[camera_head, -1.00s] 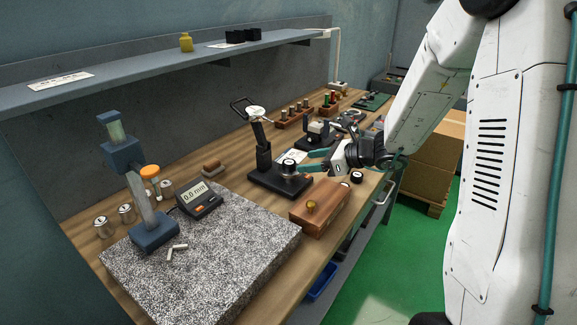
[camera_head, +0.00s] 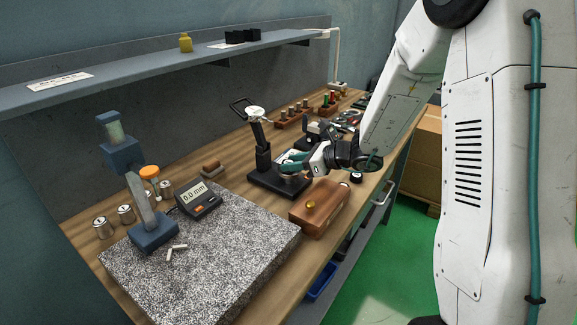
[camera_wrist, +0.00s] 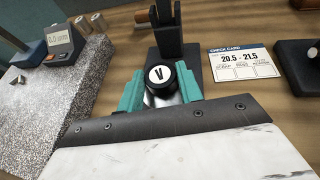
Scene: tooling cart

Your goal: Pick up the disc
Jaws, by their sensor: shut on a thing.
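In the wrist view the disc (camera_wrist: 161,76) has a black top with a white round label marked "V", and bright metal shows below it. It sits between the two teal fingers of my gripper (camera_wrist: 160,88), which is shut on it. In the head view my gripper (camera_head: 293,160) is over the base of the black gauge stand (camera_head: 262,180), and the disc is mostly hidden by the fingers. I cannot tell whether the disc still touches the base.
A wooden box with a brass knob (camera_head: 319,208) stands close in front. A black piece with a white top (camera_head: 356,178) lies right of my gripper. The granite plate (camera_head: 215,250) is at front left. A check card (camera_wrist: 243,62) lies beside the stand.

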